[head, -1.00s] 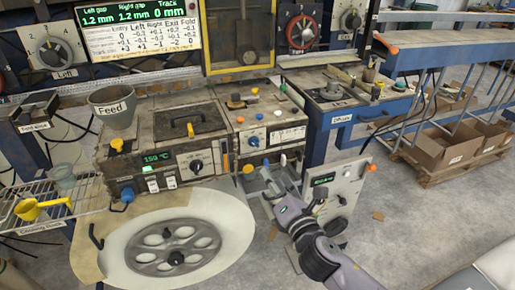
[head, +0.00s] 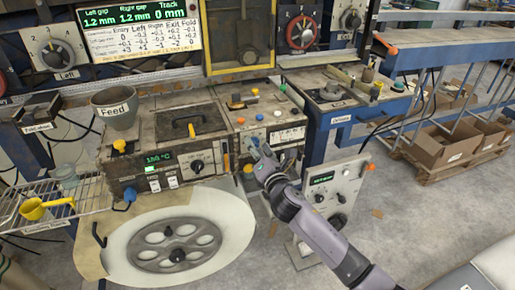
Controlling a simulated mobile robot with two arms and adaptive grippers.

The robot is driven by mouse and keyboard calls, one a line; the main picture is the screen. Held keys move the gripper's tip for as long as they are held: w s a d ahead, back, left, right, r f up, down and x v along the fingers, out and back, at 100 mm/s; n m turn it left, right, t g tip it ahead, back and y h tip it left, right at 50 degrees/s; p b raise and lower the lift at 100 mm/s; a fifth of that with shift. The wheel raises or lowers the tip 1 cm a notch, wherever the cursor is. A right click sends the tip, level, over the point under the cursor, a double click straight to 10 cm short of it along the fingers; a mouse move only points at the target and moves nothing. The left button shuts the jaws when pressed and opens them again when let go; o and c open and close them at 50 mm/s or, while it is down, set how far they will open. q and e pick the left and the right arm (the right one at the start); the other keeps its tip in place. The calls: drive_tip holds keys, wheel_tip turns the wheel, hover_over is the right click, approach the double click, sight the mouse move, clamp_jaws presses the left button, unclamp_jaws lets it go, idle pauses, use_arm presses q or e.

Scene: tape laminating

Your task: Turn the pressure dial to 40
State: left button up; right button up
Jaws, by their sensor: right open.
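My right gripper (head: 258,152) is at the front face of the small control box (head: 290,135), right of the heater unit. It is open, with its fingers around or just before the small dial seen there earlier; the hand hides that dial, so I cannot tell whether they touch. No label saying pressure is legible. Other dials show: one on the heater unit (head: 198,167), a red-ringed one (head: 302,32) on the back panel, and knobs on the low grey box (head: 338,198). My left gripper is not in view.
A Feed cup (head: 115,108) stands on the left. Blue tables and cardboard boxes (head: 445,152) are at right. The floor at right is mostly clear.

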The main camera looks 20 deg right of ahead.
drive_tip(key=shift+c, duration=0.5)
clamp_jaws()
